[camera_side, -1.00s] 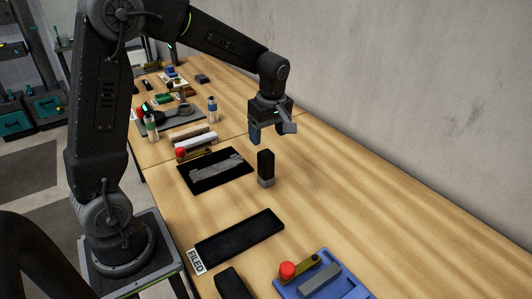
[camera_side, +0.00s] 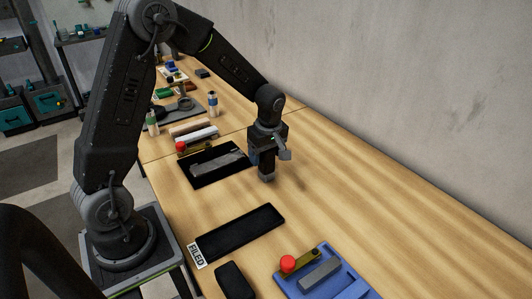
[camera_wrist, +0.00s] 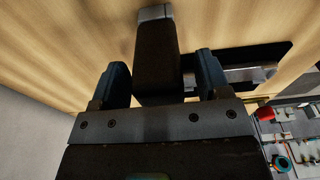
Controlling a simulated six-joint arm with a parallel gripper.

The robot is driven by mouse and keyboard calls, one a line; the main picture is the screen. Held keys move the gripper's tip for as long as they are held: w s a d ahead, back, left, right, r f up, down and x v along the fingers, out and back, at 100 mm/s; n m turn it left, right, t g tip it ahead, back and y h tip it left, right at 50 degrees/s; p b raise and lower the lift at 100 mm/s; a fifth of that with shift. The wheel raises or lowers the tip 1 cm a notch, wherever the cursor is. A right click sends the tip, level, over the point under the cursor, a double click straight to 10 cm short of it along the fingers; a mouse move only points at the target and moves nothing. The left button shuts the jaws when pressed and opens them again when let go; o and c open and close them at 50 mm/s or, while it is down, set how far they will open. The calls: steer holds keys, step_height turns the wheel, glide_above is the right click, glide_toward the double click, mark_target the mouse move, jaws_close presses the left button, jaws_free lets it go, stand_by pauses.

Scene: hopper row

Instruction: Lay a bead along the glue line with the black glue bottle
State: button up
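A black block-like thing with a grey lower end (camera_side: 267,177), which I take for the black glue bottle, stands upright on the bench right of a black tray. My gripper (camera_side: 266,154) is down over its upper part. In the wrist view the bottle (camera_wrist: 157,55) lies between the two blue-black fingers of my gripper (camera_wrist: 160,64), with a gap on each side. The fingers are open around it and do not appear to touch it. I cannot make out a glue line in either view.
The black tray (camera_side: 190,180) beside the bottle holds a grey bar. Nearer are a long black tray (camera_side: 240,231) labelled FILED, a black block (camera_side: 234,280) and a blue fixture (camera_side: 350,285) with a red knob (camera_side: 287,264). The bench to the right is clear.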

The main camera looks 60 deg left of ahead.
steer(key=c, duration=1)
steer(key=shift+r, duration=0.2)
steer(key=shift+r, duration=2.9)
steer(key=shift+a, duration=0.1)
steer(key=s+a+r+n, duration=0.1)
steer(key=s+a+n, duration=0.1)
steer(key=s, duration=0.3)
steer(key=s+a+r+n, duration=0.1)
steer(key=s+a+n, duration=0.1)
steer(key=s+a, duration=0.3)
steer(key=s+a+n, duration=0.2)
steer(key=s+a, duration=0.2)
steer(key=s, duration=0.1)
steer(key=shift+a+r+g, duration=0.15)
steer(key=shift+r+g, duration=0.15)
steer(key=shift+r, duration=0.1)
